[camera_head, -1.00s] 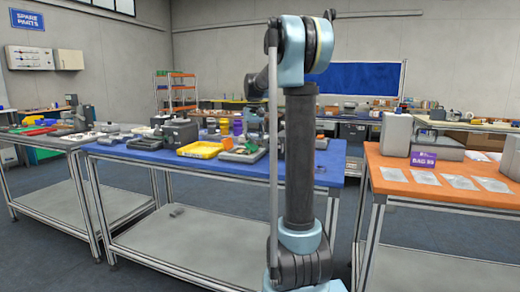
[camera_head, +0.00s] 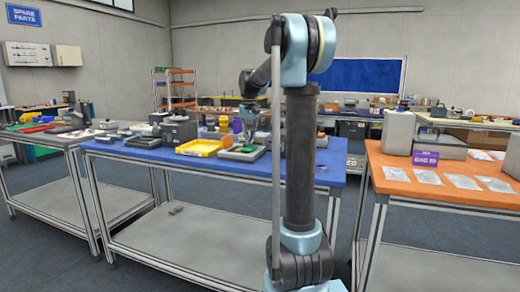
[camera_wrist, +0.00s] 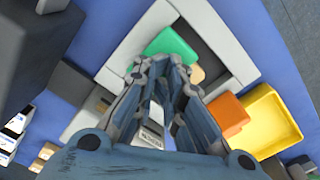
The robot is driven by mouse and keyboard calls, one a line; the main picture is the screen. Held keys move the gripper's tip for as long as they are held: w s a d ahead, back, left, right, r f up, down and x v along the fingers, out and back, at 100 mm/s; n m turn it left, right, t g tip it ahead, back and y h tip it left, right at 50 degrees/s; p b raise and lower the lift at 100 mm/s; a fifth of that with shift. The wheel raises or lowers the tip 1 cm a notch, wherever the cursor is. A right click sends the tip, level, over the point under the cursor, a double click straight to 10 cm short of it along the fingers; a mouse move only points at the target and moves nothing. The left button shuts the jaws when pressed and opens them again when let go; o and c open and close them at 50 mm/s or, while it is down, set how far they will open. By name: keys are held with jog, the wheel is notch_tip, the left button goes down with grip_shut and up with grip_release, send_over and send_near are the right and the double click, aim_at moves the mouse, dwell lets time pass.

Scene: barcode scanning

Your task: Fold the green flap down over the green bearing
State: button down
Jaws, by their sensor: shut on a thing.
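A green piece (camera_wrist: 172,46), which looks like the green flap, lies at the dark-centred grey tray (camera_wrist: 208,20) in the wrist view. The head view shows the green (camera_head: 246,149) small, over the grey tray (camera_head: 236,156) on the blue table. My gripper (camera_wrist: 165,68) reaches down over the tray, its fingertips close together at the green piece's near edge. It appears shut on that piece. In the head view my gripper (camera_head: 248,140) is just above the tray. The fingers cover part of the green piece, and I cannot make out a separate green bearing.
A yellow tray (camera_head: 200,147) stands left of the grey tray. An orange block (camera_wrist: 228,115) sits beside the grey tray in the wrist view. A dark box (camera_head: 179,131) stands farther left. An orange table (camera_head: 400,187) with flat bags is to the right.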

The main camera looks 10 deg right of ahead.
jog(key=shift+s+d+r, duration=1.5)
jog(key=shift+s+d, duration=0.35)
jog(key=shift+d, duration=1.45)
notch_tip(320, 180, up, 8)
